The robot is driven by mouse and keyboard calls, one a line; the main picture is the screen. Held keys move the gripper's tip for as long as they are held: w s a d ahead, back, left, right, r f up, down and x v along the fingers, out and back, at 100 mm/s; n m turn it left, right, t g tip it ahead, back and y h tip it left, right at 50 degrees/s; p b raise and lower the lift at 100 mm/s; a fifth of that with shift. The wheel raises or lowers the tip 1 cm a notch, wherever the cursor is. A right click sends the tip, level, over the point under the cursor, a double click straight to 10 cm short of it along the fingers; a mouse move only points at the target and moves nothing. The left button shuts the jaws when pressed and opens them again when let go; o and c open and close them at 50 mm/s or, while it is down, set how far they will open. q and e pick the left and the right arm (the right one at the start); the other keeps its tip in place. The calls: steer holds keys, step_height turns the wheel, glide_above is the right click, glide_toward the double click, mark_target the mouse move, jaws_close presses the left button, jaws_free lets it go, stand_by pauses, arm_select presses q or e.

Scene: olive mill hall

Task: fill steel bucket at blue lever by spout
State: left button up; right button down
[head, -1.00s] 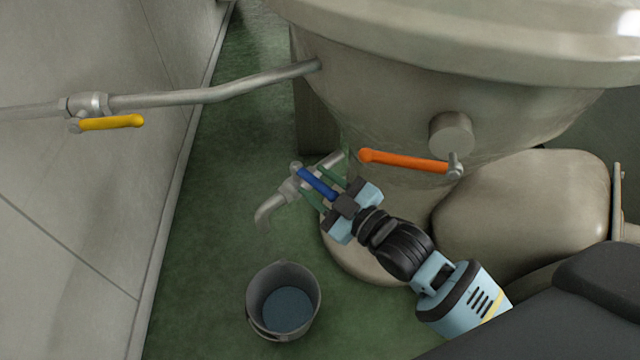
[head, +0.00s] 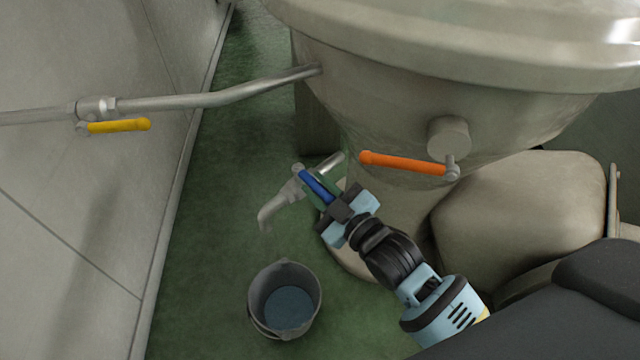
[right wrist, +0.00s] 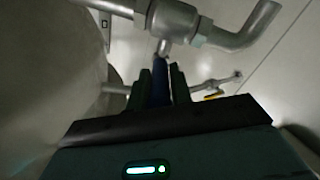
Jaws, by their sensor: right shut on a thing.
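The blue lever (head: 317,186) sits on a grey tap with a downturned spout (head: 270,212), low beside the big vat. My right gripper (head: 325,193) is shut on the blue lever. In the right wrist view the lever (right wrist: 160,82) lies between the dark fingers, and the spout (right wrist: 238,36) curves away at upper right. The steel bucket (head: 257,312) stands upright on the green floor, nearer than the spout in the head view. A bluish surface shows inside it. No stream shows from the spout. My left gripper is out of view.
An orange lever (head: 403,163) sits on the vat (head: 390,100) above my right gripper. A yellow lever (head: 118,126) hangs on a pipe at the left wall. A rounded beige body (head: 520,215) stands at right. Floor around the bucket is clear.

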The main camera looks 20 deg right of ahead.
steer(key=shift+s+a+r+m+t+h+p, duration=0.1)
steer(key=shift+a+m+t+h+p, duration=0.15)
steer(key=shift+h, duration=0.2)
steer(key=shift+a+r+m+t+h+p, duration=0.1)
steer(key=shift+a+m+h+p, duration=0.1)
steer(key=shift+m+h, duration=0.2)
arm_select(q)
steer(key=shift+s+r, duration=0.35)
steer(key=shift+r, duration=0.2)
arm_select(e)
steer(key=shift+a+f+m+h, duration=0.15)
steer(key=shift+m+h, duration=0.1)
steer(key=shift+h, duration=0.3)
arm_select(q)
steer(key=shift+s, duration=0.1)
arm_select(e)
steer(key=c, duration=1.3)
jaws_free()
steer(key=shift+c, duration=0.2)
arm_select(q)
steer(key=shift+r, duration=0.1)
arm_select(e)
steer(key=shift+s, duration=0.15)
